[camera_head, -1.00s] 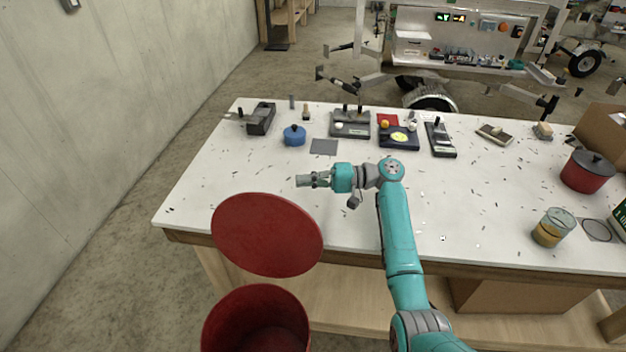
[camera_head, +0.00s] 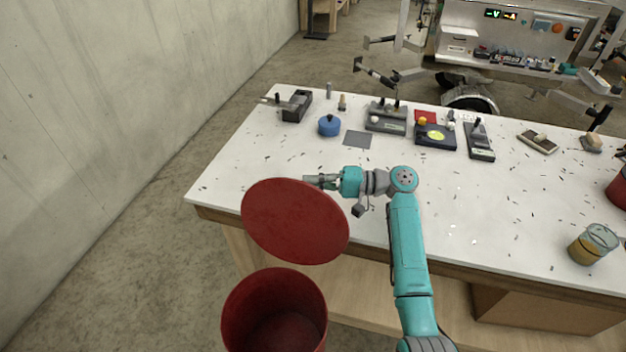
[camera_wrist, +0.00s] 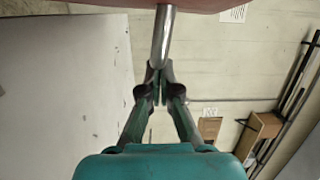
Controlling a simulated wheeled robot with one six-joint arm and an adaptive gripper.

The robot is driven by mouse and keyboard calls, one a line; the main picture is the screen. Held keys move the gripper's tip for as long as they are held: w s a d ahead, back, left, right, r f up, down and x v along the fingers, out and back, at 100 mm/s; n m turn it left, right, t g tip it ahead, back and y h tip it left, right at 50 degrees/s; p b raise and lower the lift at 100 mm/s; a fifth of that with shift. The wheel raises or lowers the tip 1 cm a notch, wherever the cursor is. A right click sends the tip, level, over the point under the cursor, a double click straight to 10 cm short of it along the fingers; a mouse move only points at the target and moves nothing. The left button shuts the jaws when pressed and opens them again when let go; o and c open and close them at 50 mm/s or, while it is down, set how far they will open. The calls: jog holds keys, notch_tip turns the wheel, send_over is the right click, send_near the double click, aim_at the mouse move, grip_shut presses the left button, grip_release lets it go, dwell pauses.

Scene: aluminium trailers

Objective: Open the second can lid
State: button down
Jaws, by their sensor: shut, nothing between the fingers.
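A red can (camera_head: 275,315) stands on the floor in front of the table, with its mouth open and its inside showing. Its round red lid (camera_head: 295,222) stands tilted up above the mouth. My gripper (camera_head: 312,181) is shut and empty at the lid's upper edge in the head view, its tips close to or partly behind it. In the wrist view the shut fingers (camera_wrist: 158,72) point at a metal rod (camera_wrist: 163,35), which runs up to a red surface (camera_wrist: 160,3), likely the lid. I cannot tell whether they touch.
The white table (camera_head: 240,160) lies behind the can and under my arm. A blue pot (camera_head: 329,125), a grey square (camera_head: 357,139) and several devices stand along its far side. A glass jar (camera_head: 594,244) is at the right. A concrete wall (camera_head: 120,120) bounds the left, with bare floor beside it.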

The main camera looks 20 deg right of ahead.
aim_at(306, 190)
jog(key=shift+s+a+r+n+h, duration=0.1)
jog(key=shift+s+a+r+n, duration=0.35)
jog(key=shift+s, duration=0.25)
jog(key=shift+s+a+r+n+h, duration=0.1)
jog(key=shift+s+a+r+n, duration=0.1)
jog(key=shift+s+a+n, duration=0.3)
jog(key=shift+s+a+r+n+h, duration=0.1)
jog(key=shift+s+a+r+n, duration=0.3)
jog(key=shift+s, duration=0.45)
jog(key=shift+a, duration=0.1)
